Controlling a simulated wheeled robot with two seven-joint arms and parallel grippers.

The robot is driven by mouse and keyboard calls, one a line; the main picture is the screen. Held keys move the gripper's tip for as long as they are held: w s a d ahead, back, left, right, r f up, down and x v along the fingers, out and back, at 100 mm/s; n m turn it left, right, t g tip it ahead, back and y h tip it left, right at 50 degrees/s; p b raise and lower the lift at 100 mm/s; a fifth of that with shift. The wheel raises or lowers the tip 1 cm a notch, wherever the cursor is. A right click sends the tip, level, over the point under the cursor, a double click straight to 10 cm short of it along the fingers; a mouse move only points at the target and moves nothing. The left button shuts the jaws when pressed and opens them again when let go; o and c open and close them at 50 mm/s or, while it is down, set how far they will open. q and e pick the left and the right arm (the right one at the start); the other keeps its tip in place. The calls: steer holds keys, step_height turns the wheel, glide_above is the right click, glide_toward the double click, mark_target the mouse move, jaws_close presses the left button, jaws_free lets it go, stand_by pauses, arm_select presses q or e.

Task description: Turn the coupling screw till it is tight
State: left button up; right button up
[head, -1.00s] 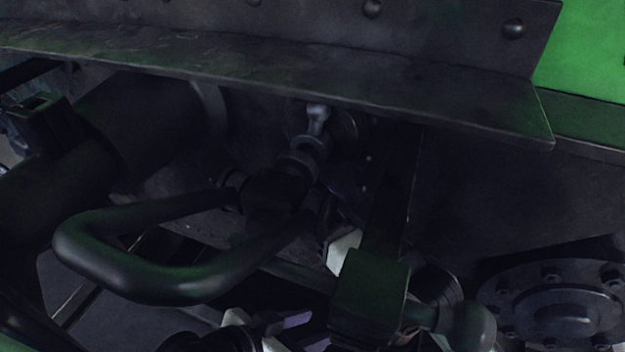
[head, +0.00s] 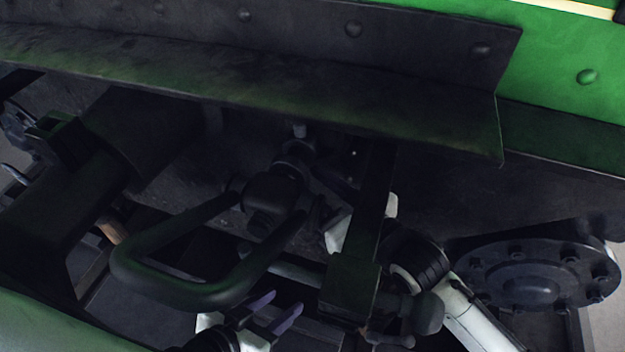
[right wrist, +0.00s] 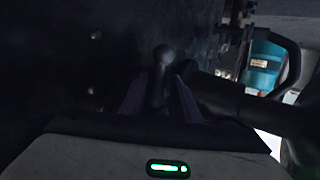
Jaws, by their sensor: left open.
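In the head view, the dark coupling screw assembly (head: 272,192) sits under the beam, with a thick U-shaped link (head: 185,285) reaching down and left. A dark upright bar (head: 368,205) ends in a block (head: 350,285) with a round ball (head: 428,312) at its right. My left gripper (head: 272,312) is open and apparently empty below the link, its two purple fingers apart. In the right wrist view, my right gripper (right wrist: 160,100) has a finger on each side of a ball-topped dark rod (right wrist: 163,58). Dimness hides whether they touch it. The bar hides part of the right gripper in the head view.
A riveted dark beam (head: 250,75) overhangs the coupling, below a green panel (head: 570,70). Room around the coupling is tight.

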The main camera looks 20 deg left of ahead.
steer(key=shift+o, duration=0.3)
steer(key=p+v, duration=0.2)
steer(key=v, duration=0.8)
steer(key=shift+d+p, duration=0.15)
steer(key=shift+p, duration=0.15)
steer(key=shift+c, duration=0.3)
